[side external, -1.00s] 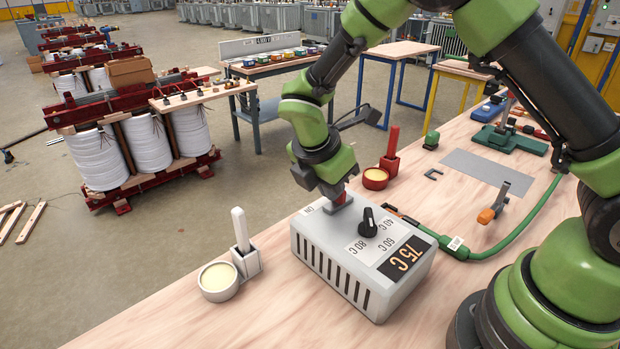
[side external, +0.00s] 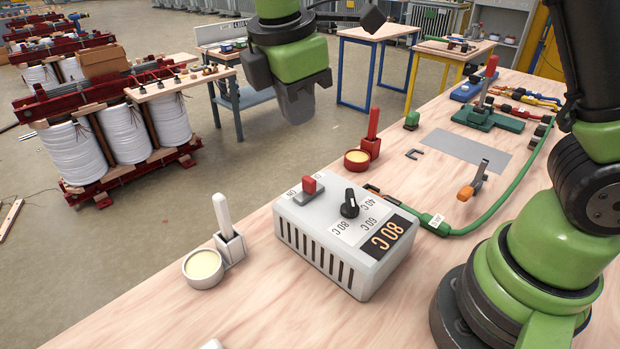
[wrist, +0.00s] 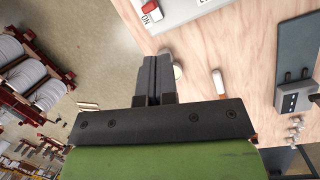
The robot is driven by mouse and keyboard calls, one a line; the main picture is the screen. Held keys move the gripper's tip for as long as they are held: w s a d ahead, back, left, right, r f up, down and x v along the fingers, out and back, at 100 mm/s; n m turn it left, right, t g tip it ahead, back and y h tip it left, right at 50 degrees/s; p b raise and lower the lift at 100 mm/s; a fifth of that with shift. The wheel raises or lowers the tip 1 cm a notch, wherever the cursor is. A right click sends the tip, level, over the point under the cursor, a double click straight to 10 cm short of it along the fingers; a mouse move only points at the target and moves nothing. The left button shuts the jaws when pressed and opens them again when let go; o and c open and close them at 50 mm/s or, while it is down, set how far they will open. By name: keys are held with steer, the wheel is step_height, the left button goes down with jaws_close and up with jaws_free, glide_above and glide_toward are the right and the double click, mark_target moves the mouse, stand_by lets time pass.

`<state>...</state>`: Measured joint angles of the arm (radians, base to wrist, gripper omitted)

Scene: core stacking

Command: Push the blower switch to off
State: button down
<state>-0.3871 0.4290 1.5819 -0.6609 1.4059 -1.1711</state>
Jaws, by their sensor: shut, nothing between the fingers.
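The blower unit (side external: 340,262) is a grey box with vents, standing on the wooden bench. Its red switch (side external: 309,186) sits in a grey mount at the top's left corner, with an ON label beside it. I cannot tell which way the switch is set. The display (side external: 391,232) reads 80 C, and a black knob (side external: 350,203) stands among temperature marks. My gripper (side external: 297,105) is raised above and behind the box, apart from the switch. In the wrist view its fingers (wrist: 154,80) are together and empty; the switch (wrist: 138,3) is partly cut off at the top edge.
A white cup (side external: 203,266) with a white-handled tool stands left of the box. A red cup (side external: 357,159) and a red-handled tool (side external: 372,132) stand behind it. A green hose (side external: 480,222) runs along the right. The bench front left is mostly clear.

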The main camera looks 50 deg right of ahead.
steer(key=s+d+r+m+t+y, duration=0.2)
steer(key=s+r+m+t, duration=0.1)
steer(key=s+m, duration=0.4)
steer(key=s+d+r+m+t+y, duration=0.2)
steer(key=s+d+r+m+t, duration=0.1)
steer(key=s+m, duration=0.5)
steer(key=shift+s+d+r+m+y, duration=0.2)
steer(key=shift+s+r+m+y, duration=0.15)
steer(key=shift+m, duration=0.75)
steer(key=c, duration=1.7)
jaws_free()
steer(key=shift+s+f+m+t, duration=0.2)
steer(key=shift+m+t, duration=0.1)
steer(key=shift+m, duration=0.1)
steer(key=o, duration=0.3)
steer(key=shift+o, duration=1.4)
steer(key=shift+w, duration=0.4)
steer(key=n+g+h, duration=0.2)
steer(key=n+g, duration=0.2)
steer(key=g, duration=0.3)
glide_above(309, 178)
step_height(309, 178, down, 11)
step_height(309, 178, down, 11)
steer(key=shift+r, duration=0.2)
steer(key=shift+c, duration=0.4)
